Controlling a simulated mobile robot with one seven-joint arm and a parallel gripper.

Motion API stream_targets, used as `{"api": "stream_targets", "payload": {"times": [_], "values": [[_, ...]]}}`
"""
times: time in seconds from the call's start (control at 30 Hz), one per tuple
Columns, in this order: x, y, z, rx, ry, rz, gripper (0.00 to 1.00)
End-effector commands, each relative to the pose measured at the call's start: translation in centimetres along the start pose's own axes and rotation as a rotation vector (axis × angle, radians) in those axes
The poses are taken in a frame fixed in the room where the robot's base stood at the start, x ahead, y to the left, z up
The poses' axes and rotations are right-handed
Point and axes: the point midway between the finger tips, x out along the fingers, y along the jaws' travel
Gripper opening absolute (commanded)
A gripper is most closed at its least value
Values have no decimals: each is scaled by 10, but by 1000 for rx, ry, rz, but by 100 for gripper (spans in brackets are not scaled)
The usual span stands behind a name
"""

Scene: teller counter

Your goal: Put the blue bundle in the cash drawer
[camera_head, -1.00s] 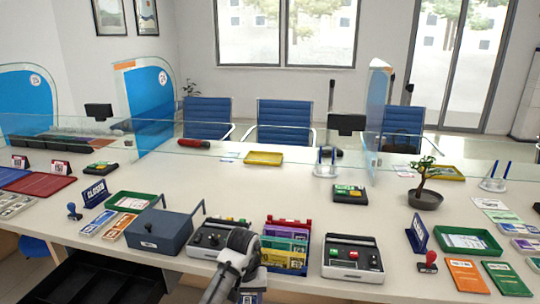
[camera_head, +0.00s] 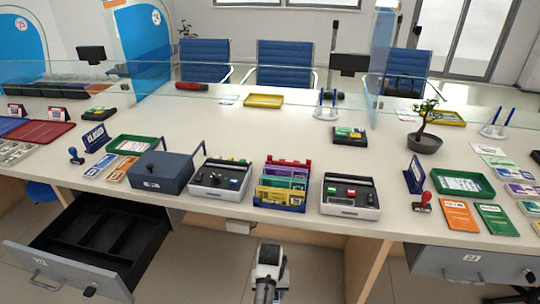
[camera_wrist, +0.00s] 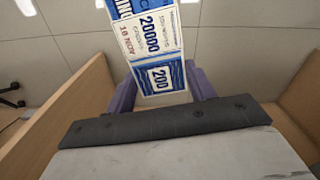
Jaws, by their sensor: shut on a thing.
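The blue bundle (camera_wrist: 160,45) is a blue-and-white strip printed 20000 and 200, shown in the wrist view. My gripper (camera_wrist: 163,90) is shut on it, with a purple finger on each side. In the head view my gripper (camera_head: 268,262) is in front of the counter's front edge, and the bundle is hidden there. The cash drawer (camera_head: 75,275) is pulled out at the lower left, below the counter. Its dark inside shows dividers and looks empty. My gripper is to the right of the drawer, apart from it.
The counter (camera_head: 240,130) edge runs above my gripper. On it are a grey lockbox (camera_head: 160,172), two keypad machines and a bundle rack (camera_head: 283,185) with several coloured bundles. A grey drawer (camera_head: 470,262) under the right side looks shut. Floor shows between drawer and wooden panel (camera_head: 370,265).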

Motion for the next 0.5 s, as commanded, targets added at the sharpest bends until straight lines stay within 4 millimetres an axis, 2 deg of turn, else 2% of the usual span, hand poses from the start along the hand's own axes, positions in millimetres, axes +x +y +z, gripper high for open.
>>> {"api": "stream_targets", "payload": {"times": [0.1,0.2,0.5], "values": [[14,0,13,-1,-6,0,26],[19,0,18,1,-7,-4,26],[20,0,19,3,-7,-6,26]]}}
